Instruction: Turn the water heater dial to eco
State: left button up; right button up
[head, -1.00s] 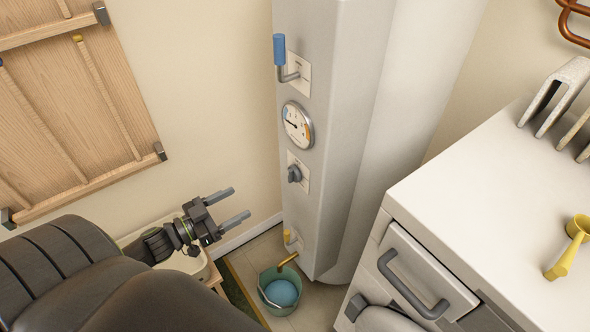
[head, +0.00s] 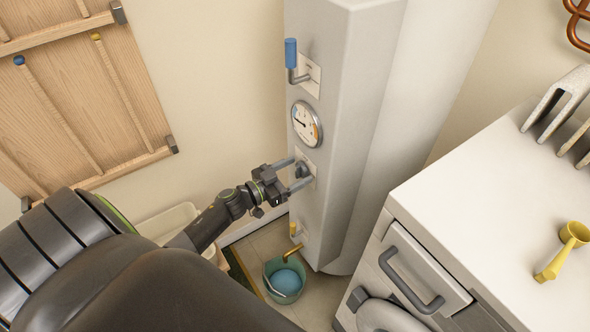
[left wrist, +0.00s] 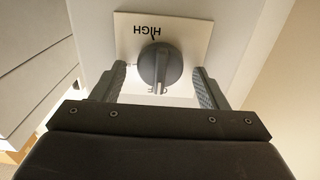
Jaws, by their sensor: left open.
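The water heater (head: 345,110) is a tall pale grey cabinet in the middle of the head view. Its grey dial (head: 304,170) sits on a light plate below the round gauge; in the left wrist view the dial (left wrist: 160,66) is at top centre. The plate (left wrist: 190,40) shows the upside-down word HIGH and a small mark; no eco label is readable. My left gripper (head: 297,174) is open at the dial, one finger on each side of it. In the left wrist view (left wrist: 162,88) gaps show between fingers and dial. My right gripper is not in view.
A blue-handled lever (head: 291,55) and the gauge (head: 306,124) are above the dial. A yellow-handled tap (head: 292,230) is below, over a green bucket (head: 284,282). A white washing machine (head: 480,210) stands right, with a yellow scoop (head: 566,247) on top.

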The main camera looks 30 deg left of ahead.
pick_arm(q)
jog(key=shift+w+d, duration=0.1)
jog(key=c, duration=1)
jog(key=shift+o, duration=0.2)
jog(key=shift+m, duration=0.4)
jog(key=m, duration=0.3)
jog(key=m+b, duration=0.1)
jog(key=m, duration=0.3)
jog(key=shift+d+f, duration=0.15)
jog(key=m+b, duration=0.1)
jog(key=m, duration=0.2)
jog(key=shift+f+m, duration=0.1)
jog(key=shift+m, duration=0.3)
jog(key=m+b, duration=0.1)
jog(key=m, duration=0.3)
jog(key=shift+b, duration=0.35)
